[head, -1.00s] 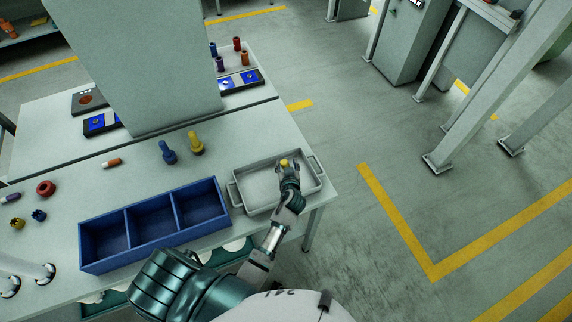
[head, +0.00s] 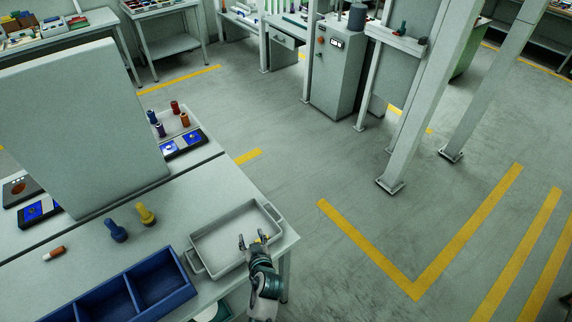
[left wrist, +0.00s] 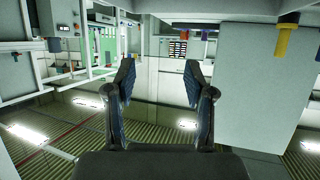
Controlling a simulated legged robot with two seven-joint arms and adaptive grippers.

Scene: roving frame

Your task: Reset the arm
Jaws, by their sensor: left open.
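My left gripper (head: 252,241) is over the near side of the grey tray (head: 206,226), at the right end of the table. In the left wrist view its two fingers (left wrist: 160,82) stand wide apart with nothing between them. My right gripper is not in view.
A blue three-part bin (head: 105,301) stands left of the tray. Blue (head: 117,231) and yellow (head: 146,214) bolt-like parts stand behind it. A large grey panel (head: 85,130) rises from the table. The floor (head: 330,250) at right is open, with pillars (head: 445,110) beyond.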

